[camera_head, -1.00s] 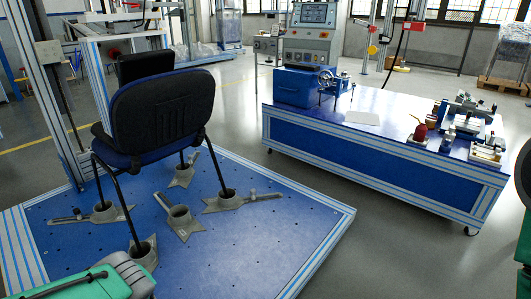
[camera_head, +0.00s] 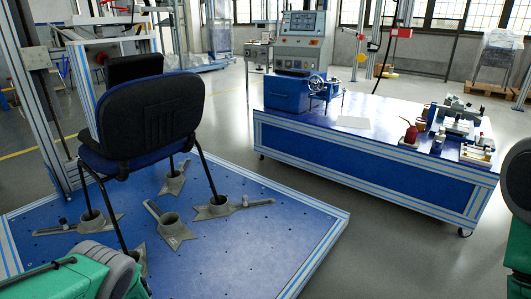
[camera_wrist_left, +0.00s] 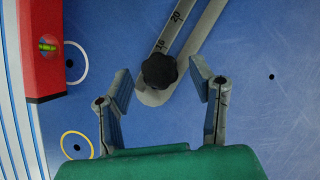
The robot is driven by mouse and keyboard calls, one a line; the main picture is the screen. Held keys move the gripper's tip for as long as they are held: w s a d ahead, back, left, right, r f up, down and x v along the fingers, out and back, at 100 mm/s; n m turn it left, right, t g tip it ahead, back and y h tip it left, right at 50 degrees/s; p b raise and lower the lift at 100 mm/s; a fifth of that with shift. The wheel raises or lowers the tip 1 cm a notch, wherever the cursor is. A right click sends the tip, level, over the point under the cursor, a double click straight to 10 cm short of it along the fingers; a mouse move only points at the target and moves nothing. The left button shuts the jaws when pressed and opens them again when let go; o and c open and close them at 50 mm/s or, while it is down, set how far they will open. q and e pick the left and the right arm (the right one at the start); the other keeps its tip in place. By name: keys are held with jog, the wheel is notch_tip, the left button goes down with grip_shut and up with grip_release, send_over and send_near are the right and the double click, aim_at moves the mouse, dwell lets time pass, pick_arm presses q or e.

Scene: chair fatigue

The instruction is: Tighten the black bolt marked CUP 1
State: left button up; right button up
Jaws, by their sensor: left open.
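In the left wrist view a black knob-like bolt (camera_wrist_left: 159,71) sits at the rounded end of a grey slotted arm (camera_wrist_left: 187,25) with a number scale. No CUP 1 mark is readable. My left gripper (camera_wrist_left: 160,84) is open, with one finger on each side of the bolt and a visible gap to both. In the head view several grey cups, one at the middle (camera_head: 170,222), stand on the blue platform (camera_head: 235,255). The black chair (camera_head: 150,112) stands with its legs in cups. The left gripper's fingers are hidden there; my right gripper is out of frame.
A red level (camera_wrist_left: 42,50) with a green vial lies at the left of the wrist view. Yellow and white rings (camera_wrist_left: 76,146) mark the blue surface. A blue workbench (camera_head: 370,150) with tools stands to the right. The platform's right part is clear.

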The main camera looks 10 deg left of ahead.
pick_arm(q)
jog(key=shift+w+n+g, duration=0.1)
jog(key=shift+n+g, duration=0.2)
jog(key=shift+n, duration=0.2)
jog(key=n+g, duration=0.1)
jog(key=n, duration=0.2)
jog(key=shift+w+f+n+g, duration=0.1)
jog(key=shift+w+n+g, duration=0.1)
jog(key=shift+n+g, duration=0.15)
jog(key=shift+n, duration=0.25)
